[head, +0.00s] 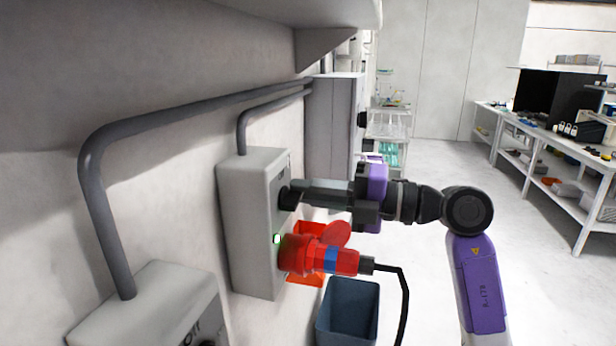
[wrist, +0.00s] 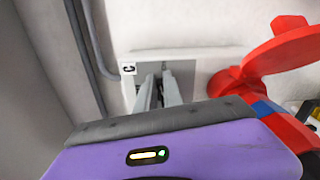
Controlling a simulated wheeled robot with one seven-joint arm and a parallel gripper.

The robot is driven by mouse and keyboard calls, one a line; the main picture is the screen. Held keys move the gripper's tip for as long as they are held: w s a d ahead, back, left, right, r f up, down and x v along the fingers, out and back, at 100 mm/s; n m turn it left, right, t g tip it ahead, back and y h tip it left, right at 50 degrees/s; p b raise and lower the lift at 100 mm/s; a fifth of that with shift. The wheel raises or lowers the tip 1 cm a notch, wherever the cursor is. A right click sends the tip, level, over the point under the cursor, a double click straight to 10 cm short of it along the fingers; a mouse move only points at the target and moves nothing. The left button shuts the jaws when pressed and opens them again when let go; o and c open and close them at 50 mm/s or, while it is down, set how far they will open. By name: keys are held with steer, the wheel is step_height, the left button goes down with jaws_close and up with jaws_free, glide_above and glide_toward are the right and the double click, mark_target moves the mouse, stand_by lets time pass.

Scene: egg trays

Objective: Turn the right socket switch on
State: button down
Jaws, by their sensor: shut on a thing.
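The right socket box (head: 247,235) is a light grey box on the wall at the middle of the head view. It carries a black rotary switch (head: 284,199) on its upper front, with a lit green lamp (head: 277,239) below it. My gripper (head: 291,196) reaches in horizontally from the right and is shut on the switch, whose exact angle is mostly hidden by the fingers. In the wrist view my grey fingers (wrist: 160,88) meet the box face (wrist: 188,60), beside a label marked C. A red plug (head: 300,254) sits in the socket just below.
A second grey box (head: 150,310) is at the lower left, and grey conduits run along the wall. A black cable hangs from the red plug. Open floor lies right.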

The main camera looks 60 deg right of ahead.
steer(key=shift+a+f+m+p, duration=0.2)
steer(key=shift+f+m+p, duration=0.05)
steer(key=shift+m+p, duration=0.6)
steer(key=shift+f, duration=0.1)
steer(key=c, duration=1.5)
jaws_free()
steer(key=shift+d+m, duration=0.1)
steer(key=shift+m, duration=0.15)
steer(key=shift+b+v, duration=1.1)
steer(key=shift+v, duration=2.85)
